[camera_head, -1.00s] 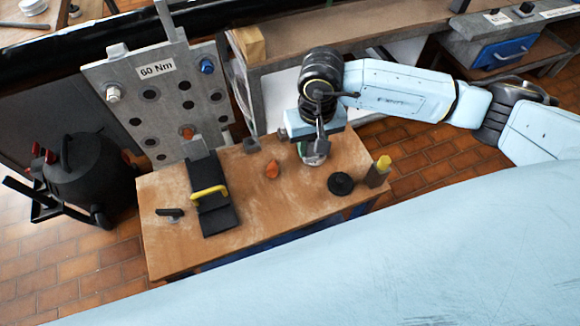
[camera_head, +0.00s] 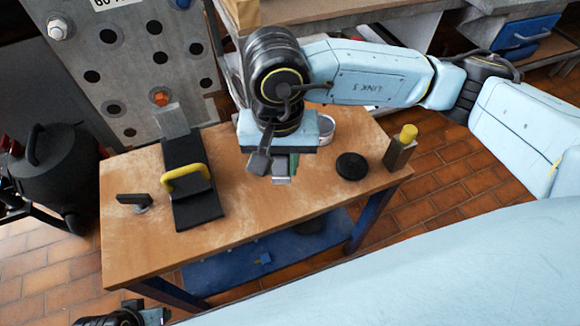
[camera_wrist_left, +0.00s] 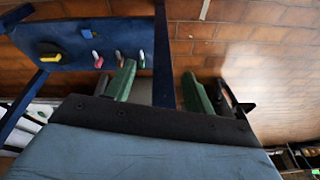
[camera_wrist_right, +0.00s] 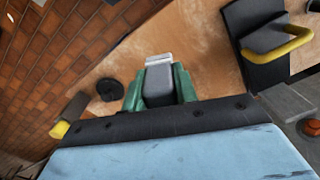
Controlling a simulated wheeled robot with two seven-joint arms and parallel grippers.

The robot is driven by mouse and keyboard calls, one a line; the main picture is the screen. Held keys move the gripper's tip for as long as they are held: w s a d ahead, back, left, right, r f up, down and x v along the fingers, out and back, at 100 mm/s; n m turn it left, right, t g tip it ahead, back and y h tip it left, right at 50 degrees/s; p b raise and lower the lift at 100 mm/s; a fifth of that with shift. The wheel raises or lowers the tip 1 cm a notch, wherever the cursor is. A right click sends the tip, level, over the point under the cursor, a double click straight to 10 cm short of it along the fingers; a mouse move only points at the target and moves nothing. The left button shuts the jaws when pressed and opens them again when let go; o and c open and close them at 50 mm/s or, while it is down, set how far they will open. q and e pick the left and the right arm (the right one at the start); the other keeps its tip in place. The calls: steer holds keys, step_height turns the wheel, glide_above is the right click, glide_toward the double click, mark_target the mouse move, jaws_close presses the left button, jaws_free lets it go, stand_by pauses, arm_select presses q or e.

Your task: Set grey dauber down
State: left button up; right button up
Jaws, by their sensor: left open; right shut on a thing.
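My right gripper (camera_head: 275,165) is over the middle of the wooden table (camera_head: 245,205). Its green fingers, clear in the right wrist view (camera_wrist_right: 160,88), are shut on the grey dauber (camera_wrist_right: 159,82), a grey block with a paler end. The dauber also shows below the gripper in the head view (camera_head: 282,174); I cannot tell whether it touches the tabletop. My left gripper (camera_wrist_left: 160,85) is open and empty, its green fingers apart, low beside the table. In the head view only part of it shows at the bottom left (camera_head: 152,314).
A round tin (camera_head: 326,128) stands behind the right gripper. A black disc (camera_head: 351,166) and yellow-capped holder (camera_head: 400,150) are to its right. A black fixture with yellow handle (camera_head: 186,182) and a small black tool (camera_head: 134,201) are left. The front middle of the tabletop is clear.

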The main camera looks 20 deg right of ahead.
mark_target(282, 178)
step_height(282, 178, down, 5)
steer(key=shift+r+b, duration=0.15)
steer(key=shift+b, duration=0.35)
step_height(282, 178, down, 4)
steer(key=shift+f+b, duration=0.1)
steer(key=shift+b, duration=0.5)
steer(key=shift+f, duration=0.25)
arm_select(q)
step_height(282, 178, up, 6)
steer(key=s+d, duration=0.1)
steer(key=d, duration=0.1)
steer(key=shift+r+h, duration=0.25)
steer(key=shift+h, duration=0.05)
steer(key=shift+w+t, duration=0.1)
steer(key=shift+t, duration=0.2)
arm_select(e)
steer(key=shift+f, duration=0.1)
steer(key=o, duration=1)
arm_select(q)
steer(key=shift+w+d+r+t, duration=0.2)
steer(key=shift+w+t, duration=0.1)
steer(key=shift+w, duration=0.15)
